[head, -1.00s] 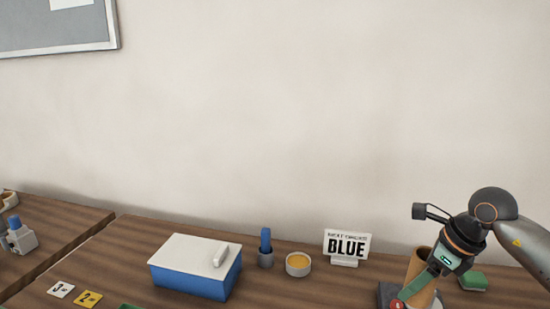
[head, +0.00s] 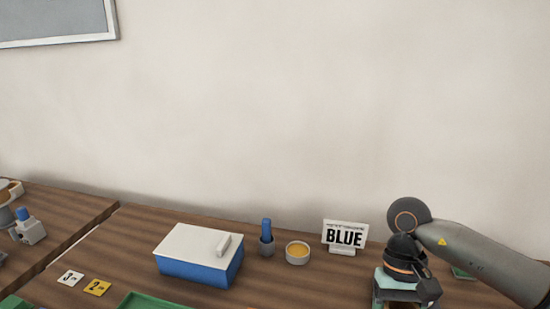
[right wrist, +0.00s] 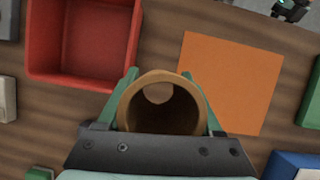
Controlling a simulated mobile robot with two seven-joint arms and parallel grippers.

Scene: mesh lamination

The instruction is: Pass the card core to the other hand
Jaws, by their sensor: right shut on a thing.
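The card core, a brown hollow tube (right wrist: 162,120), shows end-on in the right wrist view. My right gripper (right wrist: 166,92) is shut on it, with a green finger against each side. In the head view my right wrist (head: 402,268) is at the lower right, and the fingers and tube are hidden or below the frame. My left gripper cannot be made out in either view.
In the right wrist view a red open bin (right wrist: 84,80) lies left and an orange sheet (right wrist: 228,85) right of the tube. In the head view a blue box with a white lid (head: 198,268), a yellow-filled cup (head: 297,254) and a BLUE sign (head: 344,236) stand along the back.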

